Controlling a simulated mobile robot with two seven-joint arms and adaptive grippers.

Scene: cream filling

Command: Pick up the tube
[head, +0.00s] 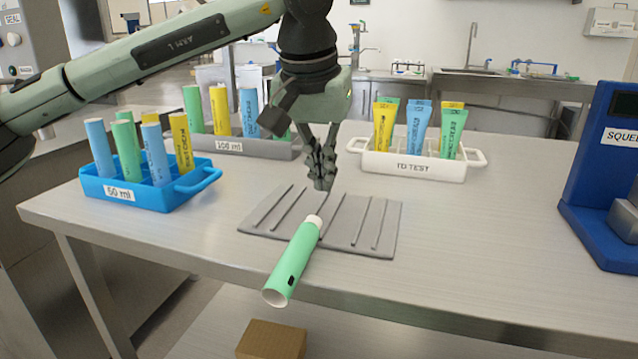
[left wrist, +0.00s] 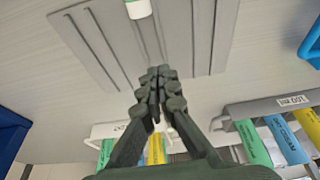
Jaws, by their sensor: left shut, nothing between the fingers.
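A green tube (head: 293,262) with a white cap and an open far end lies on the grey ridged mat (head: 258,222), its open end sticking out past the mat towards the table's front edge. My left gripper (head: 322,184) points down just above the mat, behind the tube's capped end. Its fingers are shut and empty, apart from the tube. In the left wrist view the shut fingers (left wrist: 158,75) show over the mat (left wrist: 208,20), with the tube's white cap (left wrist: 139,9) at the top edge. My right gripper is in neither view.
A blue 50 ml rack (head: 140,196) and a grey 100 ml rack (head: 250,148) hold several tubes on the left. A white "to test" rack (head: 405,169) stands behind the mat. A blue machine (head: 595,190) stands right. The table right of the mat is clear.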

